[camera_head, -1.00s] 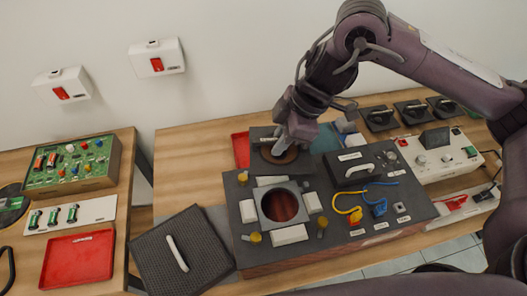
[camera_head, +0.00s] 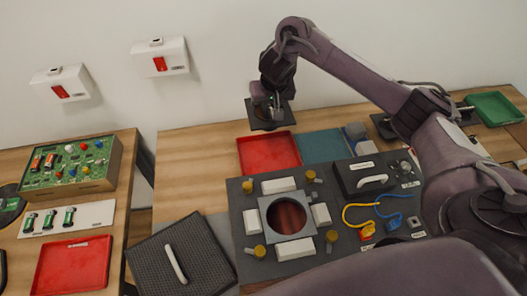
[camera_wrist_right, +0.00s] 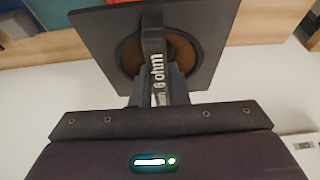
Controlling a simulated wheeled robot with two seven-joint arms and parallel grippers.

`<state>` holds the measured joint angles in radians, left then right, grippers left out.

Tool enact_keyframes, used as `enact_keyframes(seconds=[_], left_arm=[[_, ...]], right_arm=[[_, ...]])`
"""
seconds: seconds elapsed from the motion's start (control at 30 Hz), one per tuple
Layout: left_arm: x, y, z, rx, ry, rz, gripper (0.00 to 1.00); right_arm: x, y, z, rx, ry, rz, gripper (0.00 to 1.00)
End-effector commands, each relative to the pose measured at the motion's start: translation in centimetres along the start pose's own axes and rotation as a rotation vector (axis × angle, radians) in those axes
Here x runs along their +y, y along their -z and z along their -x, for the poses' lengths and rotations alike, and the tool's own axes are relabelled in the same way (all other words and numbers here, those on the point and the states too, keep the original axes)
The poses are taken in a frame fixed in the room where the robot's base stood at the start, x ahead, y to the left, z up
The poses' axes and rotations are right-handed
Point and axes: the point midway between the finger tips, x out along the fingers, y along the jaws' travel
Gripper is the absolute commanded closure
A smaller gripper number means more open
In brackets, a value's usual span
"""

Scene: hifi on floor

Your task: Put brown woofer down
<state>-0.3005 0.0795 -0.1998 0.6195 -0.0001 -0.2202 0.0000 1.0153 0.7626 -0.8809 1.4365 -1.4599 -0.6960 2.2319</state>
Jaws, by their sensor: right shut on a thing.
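The brown woofer, a dark square plate with a round brown cone, is held in my right gripper (camera_head: 268,106). In the head view the woofer (camera_head: 266,123) hangs in the air at the back of the table, by the rear edge of the red tray (camera_head: 268,154). In the right wrist view the woofer (camera_wrist_right: 193,45) shows its brown cone behind a dark handle bar marked "6 ohm" (camera_wrist_right: 155,55), with the fingers closed on the bar. My left gripper is not in view.
A teal mat (camera_head: 322,146) lies right of the red tray. The dark speaker box (camera_head: 262,225) with a round opening stands in front. A mesh grille (camera_head: 182,258) with a handle lies at its left. A green tray (camera_head: 494,108) is at the far right.

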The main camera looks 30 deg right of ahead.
Motion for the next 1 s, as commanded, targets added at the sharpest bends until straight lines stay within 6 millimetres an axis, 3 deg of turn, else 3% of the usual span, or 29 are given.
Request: enact_keyframes(seconds=[0.03,0.1,0.43,0.6,0.87,1.0], left_arm=[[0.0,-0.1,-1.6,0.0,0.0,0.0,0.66],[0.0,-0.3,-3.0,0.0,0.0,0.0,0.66],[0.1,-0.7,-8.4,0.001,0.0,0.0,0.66],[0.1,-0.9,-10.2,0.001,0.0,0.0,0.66],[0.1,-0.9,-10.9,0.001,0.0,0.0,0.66],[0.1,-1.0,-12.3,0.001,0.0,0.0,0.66]], right_arm=[[-0.1,-0.9,-1.9,-0.002,0.003,-0.001,1.0],[-0.1,-1.6,-3.6,-0.002,0.004,-0.001,1.0],[-0.1,-4.2,-10.0,0.001,0.004,0.002,1.0],[0.0,-4.9,-11.9,0.002,0.003,0.002,1.0],[-0.1,-5.2,-12.9,0.003,0.004,0.003,1.0],[0.0,-6.0,-14.5,0.001,0.002,0.004,1.0]])
